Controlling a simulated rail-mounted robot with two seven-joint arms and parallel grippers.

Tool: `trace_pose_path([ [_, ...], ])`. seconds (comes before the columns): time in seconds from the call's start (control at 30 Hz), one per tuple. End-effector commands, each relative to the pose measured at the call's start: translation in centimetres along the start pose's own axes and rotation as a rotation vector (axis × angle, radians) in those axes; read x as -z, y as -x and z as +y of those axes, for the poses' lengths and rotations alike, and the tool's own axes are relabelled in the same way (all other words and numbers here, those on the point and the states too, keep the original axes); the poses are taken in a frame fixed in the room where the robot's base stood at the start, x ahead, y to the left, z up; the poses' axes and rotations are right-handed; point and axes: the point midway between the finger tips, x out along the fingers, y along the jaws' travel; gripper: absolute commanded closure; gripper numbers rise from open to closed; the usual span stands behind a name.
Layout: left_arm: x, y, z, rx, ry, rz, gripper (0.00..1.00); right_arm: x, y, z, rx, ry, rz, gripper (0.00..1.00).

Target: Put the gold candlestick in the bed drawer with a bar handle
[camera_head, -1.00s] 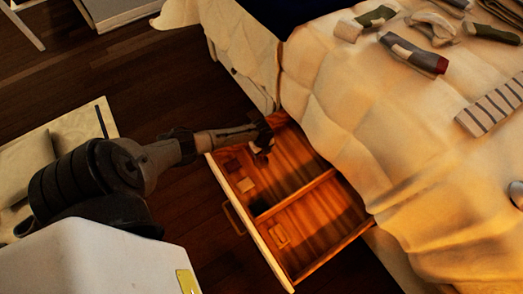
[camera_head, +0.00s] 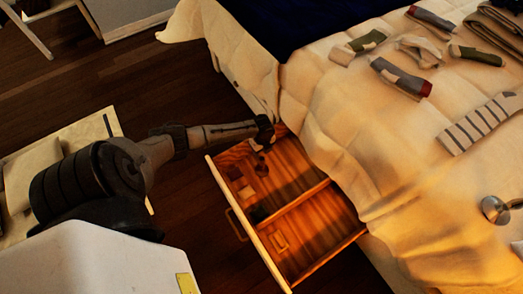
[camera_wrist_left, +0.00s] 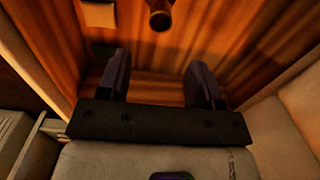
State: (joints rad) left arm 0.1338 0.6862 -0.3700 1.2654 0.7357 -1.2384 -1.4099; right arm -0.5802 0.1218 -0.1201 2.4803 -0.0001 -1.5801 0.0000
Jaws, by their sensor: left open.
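The bed drawer (camera_head: 268,262) is pulled out, with a bar handle (camera_head: 236,223) on its front and a divider inside. My left gripper (camera_head: 264,133) is over the drawer's far end by the bed. In the left wrist view its fingers (camera_wrist_left: 159,62) are apart with nothing between them. A brownish, round-ended object (camera_wrist_left: 160,15), possibly the gold candlestick, stands out beyond the fingertips. It seems to match a small dark object (camera_head: 261,167) in the drawer's far compartment; whether it is upright I cannot tell. My right gripper is not in view.
A round metal object (camera_head: 495,209) is at right. Dark floor is clear beside the drawer.

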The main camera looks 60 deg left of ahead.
Motion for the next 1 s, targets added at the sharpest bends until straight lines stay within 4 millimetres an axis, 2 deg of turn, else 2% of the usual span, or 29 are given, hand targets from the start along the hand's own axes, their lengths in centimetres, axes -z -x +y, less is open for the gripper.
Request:
trace_pose_path([
  [0.07, 0.8, 0.3, 0.4, -0.001, 0.003, 0.005, 0.41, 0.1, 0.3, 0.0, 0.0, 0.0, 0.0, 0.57],
  [0.17, 4.0, 0.1, 1.7, 0.0, 0.033, 0.022, 0.41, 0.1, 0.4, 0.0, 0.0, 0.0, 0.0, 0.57],
  [0.27, 9.3, 0.1, 4.2, 0.012, 0.112, 0.053, 0.41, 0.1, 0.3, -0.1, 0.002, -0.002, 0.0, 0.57],
  [0.33, 13.4, 0.9, 6.5, 0.03, 0.202, 0.078, 0.41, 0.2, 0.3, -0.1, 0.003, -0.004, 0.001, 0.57],
  [0.4, 16.9, 2.4, 8.9, 0.054, 0.319, 0.105, 0.41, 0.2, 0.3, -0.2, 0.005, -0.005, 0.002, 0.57],
  [0.5, 20.5, 5.2, 11.9, 0.093, 0.514, 0.141, 0.41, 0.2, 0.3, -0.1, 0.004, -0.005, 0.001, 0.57],
  [0.6, 22.4, 8.5, 14.6, 0.132, 0.723, 0.175, 0.41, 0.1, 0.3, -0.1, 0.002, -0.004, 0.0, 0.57],
  [0.8, 23.2, 14.2, 18.3, 0.196, 1.089, 0.22, 0.41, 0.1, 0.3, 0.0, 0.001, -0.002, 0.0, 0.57],
  [0.9, 23.0, 16.0, 19.4, 0.217, 1.209, 0.233, 0.41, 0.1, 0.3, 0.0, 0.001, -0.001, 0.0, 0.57],
  [1.0, 22.8, 17.0, 20.0, 0.229, 1.279, 0.238, 0.41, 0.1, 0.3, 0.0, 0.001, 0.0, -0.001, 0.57],
])
